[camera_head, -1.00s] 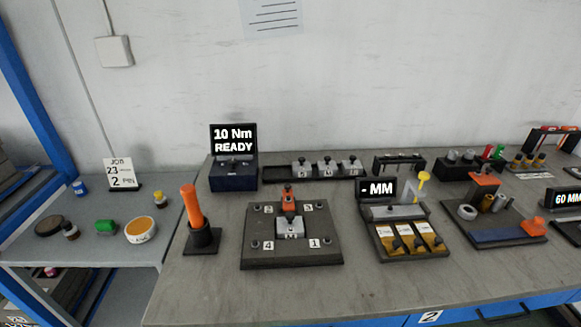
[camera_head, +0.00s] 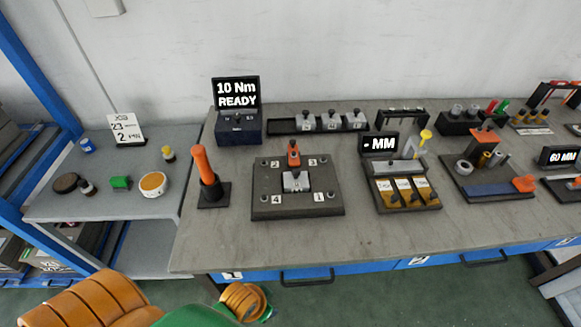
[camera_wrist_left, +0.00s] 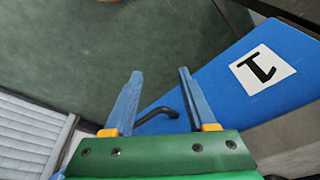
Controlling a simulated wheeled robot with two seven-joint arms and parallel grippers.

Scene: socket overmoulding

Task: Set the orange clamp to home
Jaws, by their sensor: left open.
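An orange clamp (camera_head: 293,153) stands on a dark square plate (camera_head: 265,208) at the middle of the bench, behind a small grey block (camera_head: 296,182). The plate carries number labels at its corners. How far the clamp is turned is too small to tell. My left gripper (camera_wrist_left: 160,72) is open and empty in the left wrist view, over the floor and the bench's blue front. In the head view my left arm comes in at the bottom left, well short of the plate; its fingertips do not show there. My right gripper is not in view.
An orange-handled tool (camera_head: 204,165) stands in a holder left of the plate. A screen reading 10 Nm READY (camera_head: 237,94) is behind it. A tray with yellow packets (camera_head: 405,190) is to the right. The bench front strip is clear. A black handle (camera_wrist_left: 158,114) juts from the blue front.

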